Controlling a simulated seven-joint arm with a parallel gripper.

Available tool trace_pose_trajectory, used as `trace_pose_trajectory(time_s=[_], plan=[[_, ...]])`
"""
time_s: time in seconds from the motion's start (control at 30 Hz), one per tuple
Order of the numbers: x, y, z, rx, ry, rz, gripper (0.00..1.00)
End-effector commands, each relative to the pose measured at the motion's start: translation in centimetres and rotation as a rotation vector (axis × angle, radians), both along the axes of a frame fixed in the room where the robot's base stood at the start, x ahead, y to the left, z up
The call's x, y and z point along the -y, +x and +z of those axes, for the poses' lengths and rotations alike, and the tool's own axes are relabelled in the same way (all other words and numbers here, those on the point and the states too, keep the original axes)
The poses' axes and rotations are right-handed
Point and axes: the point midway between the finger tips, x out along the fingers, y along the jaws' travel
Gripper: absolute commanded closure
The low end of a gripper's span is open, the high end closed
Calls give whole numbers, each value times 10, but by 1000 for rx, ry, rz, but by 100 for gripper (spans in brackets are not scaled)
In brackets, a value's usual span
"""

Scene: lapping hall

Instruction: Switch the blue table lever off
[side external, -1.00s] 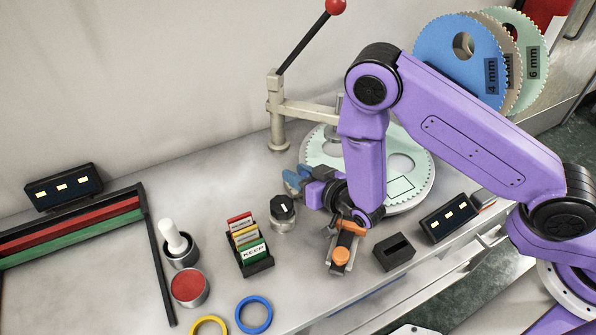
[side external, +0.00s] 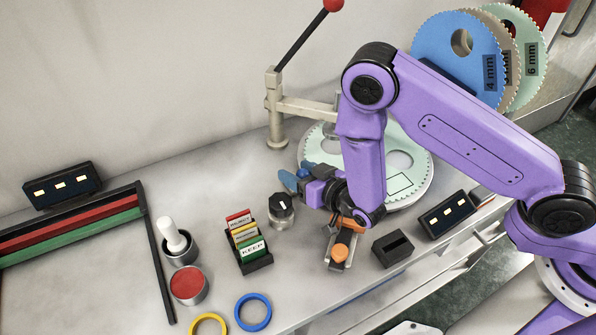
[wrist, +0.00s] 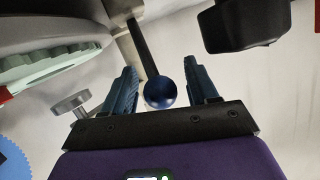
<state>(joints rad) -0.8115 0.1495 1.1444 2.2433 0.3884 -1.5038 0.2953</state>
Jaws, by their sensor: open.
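The blue lever shows in the wrist view as a dark rod (wrist: 143,45) ending in a dark blue ball (wrist: 160,92). The rod runs up from the ball to a pale metal post. My gripper (wrist: 162,88) is open, with one blue finger on each side of the ball. Gaps show between the ball and both fingers, and I cannot tell if either touches it. In the side external view my gripper (side external: 294,177) is low over the bench, left of the pale toothed plate. I cannot make out the blue lever there.
A black-topped dial (side external: 281,206) stands close in front of my gripper. A card holder (side external: 257,263), an orange-knobbed clamp (side external: 340,252) and a black slotted block (side external: 392,248) stand nearer. A red-ball lever (side external: 305,38) rises behind.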

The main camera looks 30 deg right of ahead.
Motion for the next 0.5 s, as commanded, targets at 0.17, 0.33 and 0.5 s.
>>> trace_pose_trajectory(time_s=[0.17, 0.33, 0.5], plan=[[4, -22, 6, -3, -3, 4, 42], [6, -24, 30, 4, 3, 1, 42], [6, -23, 51, 4, 2, 1, 42]])
